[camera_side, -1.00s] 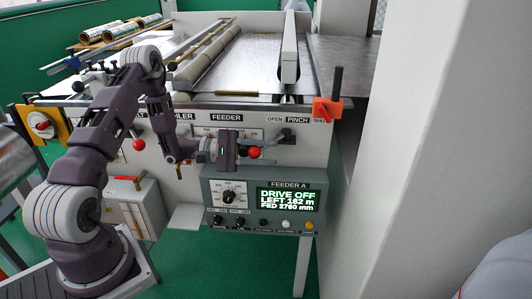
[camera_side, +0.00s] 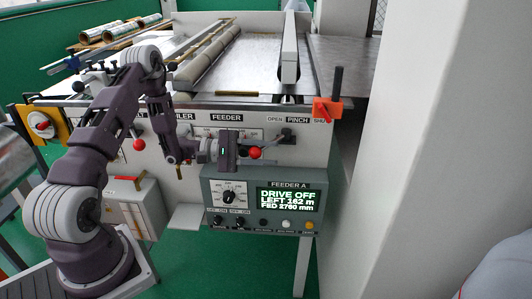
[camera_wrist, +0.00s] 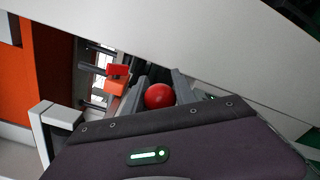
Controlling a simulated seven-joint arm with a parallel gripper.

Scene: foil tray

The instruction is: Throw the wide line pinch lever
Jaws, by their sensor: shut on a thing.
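The pinch lever has a red ball knob (camera_side: 255,153) on a short rod in front of the feeder's white panel, below the OPEN / PINCH / SHUT label (camera_side: 296,120). The lever's pivot block (camera_side: 288,136) sits up and to the right of the knob. My gripper (camera_side: 245,153) reaches the knob from the left. In the wrist view the red knob (camera_wrist: 159,96) lies between my gripper's two grey fingers (camera_wrist: 160,92), which are closed on it. The lever's rod is mostly hidden in the wrist view.
The FEEDER A control box (camera_side: 262,200) is just below my gripper and reads DRIVE OFF. An orange clamp with a black handle (camera_side: 328,108) is at the panel's right corner. Another red knob (camera_side: 138,145) is to the left, behind my arm.

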